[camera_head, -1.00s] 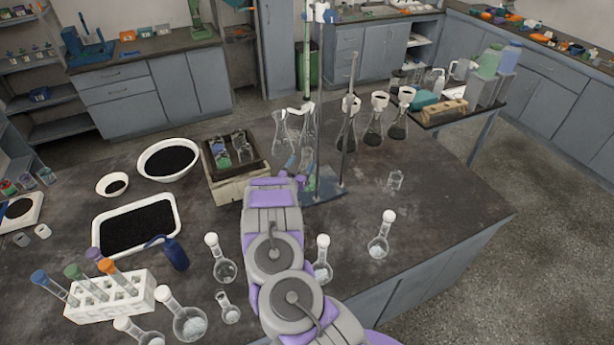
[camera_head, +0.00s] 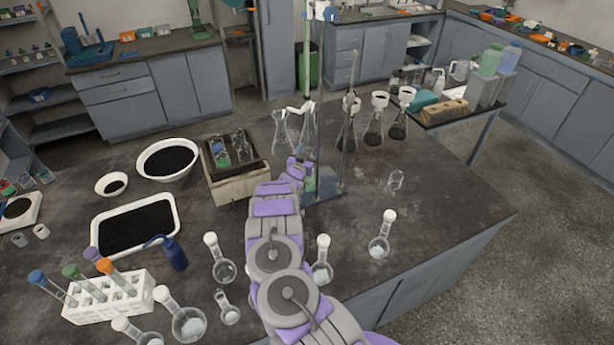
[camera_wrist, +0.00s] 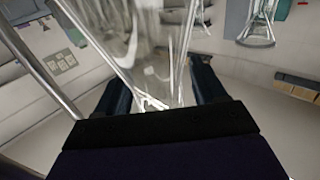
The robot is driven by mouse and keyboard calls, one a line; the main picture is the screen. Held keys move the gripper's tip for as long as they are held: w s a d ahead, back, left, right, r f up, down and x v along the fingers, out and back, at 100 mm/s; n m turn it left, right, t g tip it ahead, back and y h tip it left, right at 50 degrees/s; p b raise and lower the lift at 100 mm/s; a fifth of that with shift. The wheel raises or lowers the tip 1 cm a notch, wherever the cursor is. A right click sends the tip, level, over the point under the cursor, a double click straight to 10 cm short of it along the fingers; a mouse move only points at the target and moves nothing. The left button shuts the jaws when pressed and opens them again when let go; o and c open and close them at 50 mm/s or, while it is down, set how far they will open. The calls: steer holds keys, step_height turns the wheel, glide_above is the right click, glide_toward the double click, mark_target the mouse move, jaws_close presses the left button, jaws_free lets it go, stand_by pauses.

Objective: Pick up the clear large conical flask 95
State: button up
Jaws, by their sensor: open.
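Two clear, empty-looking conical flasks stand at the far middle of the bench in the head view, a left one (camera_head: 281,133) and a right one (camera_head: 307,134) partly behind the stand. I cannot read which is number 95. My gripper (camera_head: 298,161) is just in front of them, and its fingertips are hard to make out there. In the wrist view my gripper (camera_wrist: 158,82) is open, with a clear glass vessel (camera_wrist: 140,45) between or just beyond the fingers. Contact cannot be told. Another clear flask (camera_wrist: 258,28) shows at upper right.
A stand with upright rods (camera_head: 349,125) rises close to my gripper on the right. Dark-filled conical flasks (camera_head: 373,127) stand beyond it. A box with glassware (camera_head: 237,185) is at left. Small round flasks (camera_head: 380,240) stand nearer. The right bench area is mostly clear.

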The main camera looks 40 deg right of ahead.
steer(key=shift+c, duration=0.3)
jaws_close()
stand_by(0.4)
